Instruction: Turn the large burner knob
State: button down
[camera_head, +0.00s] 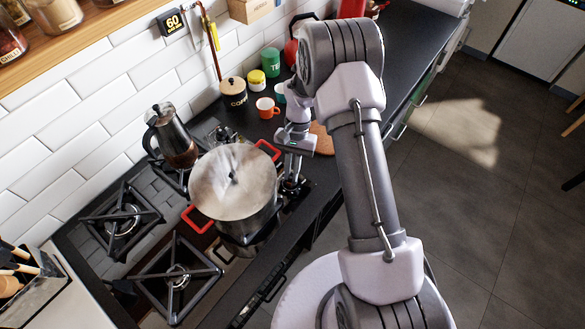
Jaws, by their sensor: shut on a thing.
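The gas hob (208,316) is a dark panel with several burners, and its knobs are along the right end. My gripper (291,181) points down at this right end, just right of the large pot (236,184). Its jaws are shut on a burner knob there, which the fingers mostly hide. I cannot make out the knob's angle or any marking.
The lidded steel pot with red handles stands close to my gripper's left. A moka pot (174,139) is behind it. An orange cup (266,108), a coffee tin (233,92) and a green tin (271,61) stand along the back. The front burner (178,277) is bare.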

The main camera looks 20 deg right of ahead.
jog(key=c, duration=1.5)
grip_release()
jog(key=shift+o, duration=0.2)
jog(key=p+v, duration=0.4)
jog(key=v, duration=1.3)
jog(key=shift+d+p, duration=0.15)
jog(key=shift+p, duration=0.2)
jog(key=shift+w+r, duration=0.1)
jog(key=shift+w, duration=0.05)
